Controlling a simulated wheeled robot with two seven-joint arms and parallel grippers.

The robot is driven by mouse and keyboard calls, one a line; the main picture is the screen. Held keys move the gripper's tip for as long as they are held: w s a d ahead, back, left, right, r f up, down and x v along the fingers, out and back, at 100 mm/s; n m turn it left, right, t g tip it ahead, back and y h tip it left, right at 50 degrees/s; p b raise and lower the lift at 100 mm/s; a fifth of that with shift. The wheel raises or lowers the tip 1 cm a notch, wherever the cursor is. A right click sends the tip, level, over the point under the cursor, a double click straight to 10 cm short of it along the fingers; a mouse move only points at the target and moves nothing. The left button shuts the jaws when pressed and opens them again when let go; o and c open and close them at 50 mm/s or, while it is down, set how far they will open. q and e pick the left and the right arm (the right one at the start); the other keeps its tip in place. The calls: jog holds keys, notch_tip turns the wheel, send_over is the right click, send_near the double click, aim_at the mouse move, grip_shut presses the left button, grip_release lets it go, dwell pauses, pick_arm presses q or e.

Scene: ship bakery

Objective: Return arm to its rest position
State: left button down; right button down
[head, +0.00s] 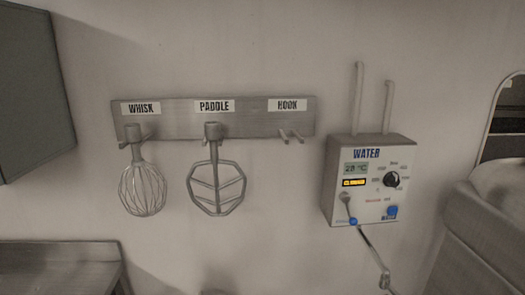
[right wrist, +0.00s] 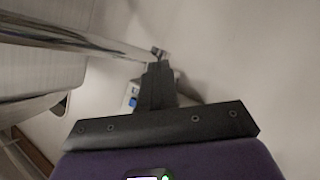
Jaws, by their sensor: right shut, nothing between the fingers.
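My right gripper (right wrist: 158,72) shows in the right wrist view, its dark fingers together with nothing between them. Neither gripper shows in the head view, and my left gripper is not seen. Partly hidden behind the right fingers is a pale box with a blue button (right wrist: 133,102), apparently the water unit. In the head view, the water unit (head: 345,205) is on the wall at the right, with a display, a dial and a spout (head: 372,255).
A wall rack (head: 180,112) holds a whisk (head: 143,188) and a paddle (head: 216,187); the pegs under the HOOK label (head: 288,105) are bare. A dark cabinet (head: 35,90), a counter (head: 60,262) and a large rounded machine (head: 480,240) flank the wall. Shiny metal (right wrist: 40,42) lies left of my right fingers.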

jog(key=s+a+f+m+g+y, duration=0.1)
jog(key=s+a+f+g+y, duration=0.2)
jog(key=s+a+f, duration=0.5)
jog(key=s+a+f+m+g+y, duration=0.1)
jog(key=s+a+f+g+y, duration=0.15)
jog(key=a+f, duration=0.65)
jog(key=s+a+f+m+g+y, duration=0.1)
jog(key=s+a+f+g+y, duration=0.1)
jog(key=s+a+f, duration=0.3)
jog(key=s+a+f+m+g+y, duration=0.1)
jog(key=s+a+f+g, duration=0.3)
jog(key=s, duration=0.9)
jog(key=shift+s+a+f+g+y, duration=0.45)
jog(key=shift+a+y, duration=0.15)
jog(key=shift+y, duration=0.25)
jog(key=shift+w+m, duration=0.1)
jog(key=shift+m, duration=0.2)
